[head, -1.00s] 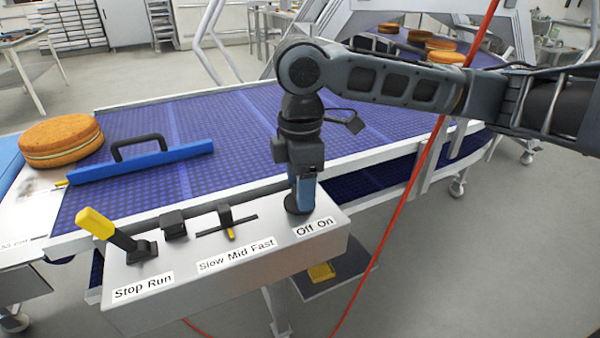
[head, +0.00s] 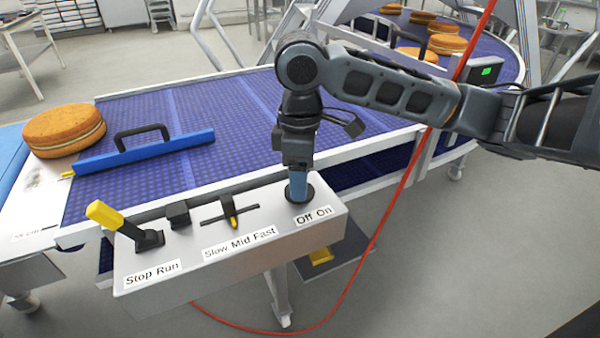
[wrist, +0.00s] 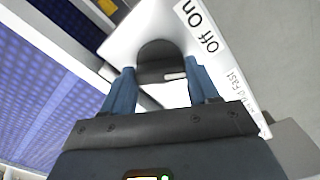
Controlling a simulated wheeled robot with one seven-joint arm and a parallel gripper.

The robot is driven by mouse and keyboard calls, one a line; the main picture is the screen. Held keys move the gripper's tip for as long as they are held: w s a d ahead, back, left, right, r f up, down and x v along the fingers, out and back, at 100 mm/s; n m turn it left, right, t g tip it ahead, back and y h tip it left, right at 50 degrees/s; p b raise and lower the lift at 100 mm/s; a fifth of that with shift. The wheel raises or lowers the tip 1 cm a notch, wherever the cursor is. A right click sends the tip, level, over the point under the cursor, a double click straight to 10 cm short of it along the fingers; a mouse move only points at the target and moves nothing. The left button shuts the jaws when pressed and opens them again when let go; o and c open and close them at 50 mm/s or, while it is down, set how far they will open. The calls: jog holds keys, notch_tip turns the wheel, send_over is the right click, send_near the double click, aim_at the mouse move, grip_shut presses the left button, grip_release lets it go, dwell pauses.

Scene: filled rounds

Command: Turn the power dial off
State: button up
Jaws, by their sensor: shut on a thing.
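The power dial (head: 312,193) is a dark round knob at the right end of the grey control box (head: 190,265), behind the "Off On" label (head: 314,214). In the wrist view the dial (wrist: 157,50) sits between my two blue fingers, with a pale mark on its near side. My gripper (head: 298,192) points down from above and is shut on the dial; the wrist view shows the gripper (wrist: 160,72) too. My fingers hide part of the dial in the head view, and I cannot tell whether it points to Off or On.
A yellow-handled Stop/Run lever (head: 120,226) and a Slow/Mid/Fast slider (head: 232,216) share the box. A red cable (head: 385,215) hangs right of the box.

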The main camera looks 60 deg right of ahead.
jog(key=o, duration=1.1)
jog(key=shift+c, duration=0.2)
notch_tip(320, 180, up, 8)
jog(key=shift+f, duration=0.1)
